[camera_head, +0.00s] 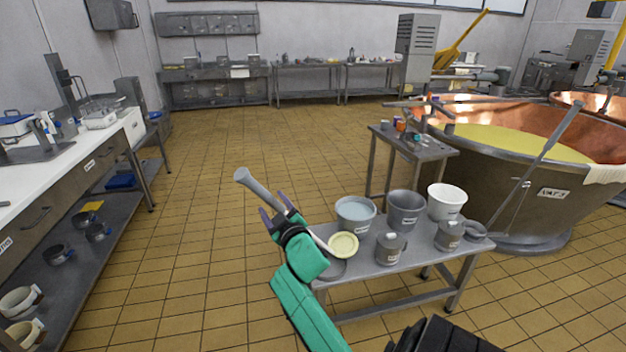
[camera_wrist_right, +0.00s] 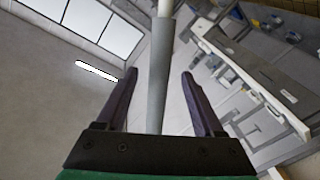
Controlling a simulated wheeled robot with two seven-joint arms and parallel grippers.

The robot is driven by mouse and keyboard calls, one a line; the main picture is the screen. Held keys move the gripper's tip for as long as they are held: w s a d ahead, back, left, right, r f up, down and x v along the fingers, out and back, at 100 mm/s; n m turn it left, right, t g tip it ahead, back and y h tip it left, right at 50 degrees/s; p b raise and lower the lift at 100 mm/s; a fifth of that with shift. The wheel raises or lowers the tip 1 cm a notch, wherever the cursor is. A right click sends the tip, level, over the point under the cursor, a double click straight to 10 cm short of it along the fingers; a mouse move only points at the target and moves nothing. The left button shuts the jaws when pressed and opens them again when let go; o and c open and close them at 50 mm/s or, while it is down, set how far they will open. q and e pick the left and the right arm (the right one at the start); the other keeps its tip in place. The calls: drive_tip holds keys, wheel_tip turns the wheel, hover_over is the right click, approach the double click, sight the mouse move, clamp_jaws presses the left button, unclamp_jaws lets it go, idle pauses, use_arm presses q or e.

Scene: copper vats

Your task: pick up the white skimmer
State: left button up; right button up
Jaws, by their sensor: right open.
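The white skimmer has a thick grey handle (camera_head: 258,188), a thin white shaft and a pale round head (camera_head: 343,244). The head is at the left end of the low steel table, and the handle slants up and left past the table's edge. My right gripper (camera_head: 272,202) is open, its two dark purple fingers on either side of the handle. In the right wrist view the grey handle (camera_wrist_right: 158,88) runs between the spread fingers (camera_wrist_right: 160,72), with a gap on each side. My left gripper is out of view.
The low table (camera_head: 408,262) holds several grey and white buckets and pots close to the skimmer head. Another long-handled tool (camera_head: 548,145) leans by the copper vat (camera_head: 510,190) at right. A white-topped counter (camera_head: 60,165) stands at left; the tiled floor between is clear.

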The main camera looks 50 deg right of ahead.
sight(272, 202)
drive_tip(key=x, duration=0.3)
drive_tip(key=shift+d, duration=0.1)
drive_tip(key=shift+w+d+f, duration=0.1)
drive_tip(key=shift+c, duration=1.2)
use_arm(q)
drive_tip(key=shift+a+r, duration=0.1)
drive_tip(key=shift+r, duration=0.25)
use_arm(e)
clamp_jaws()
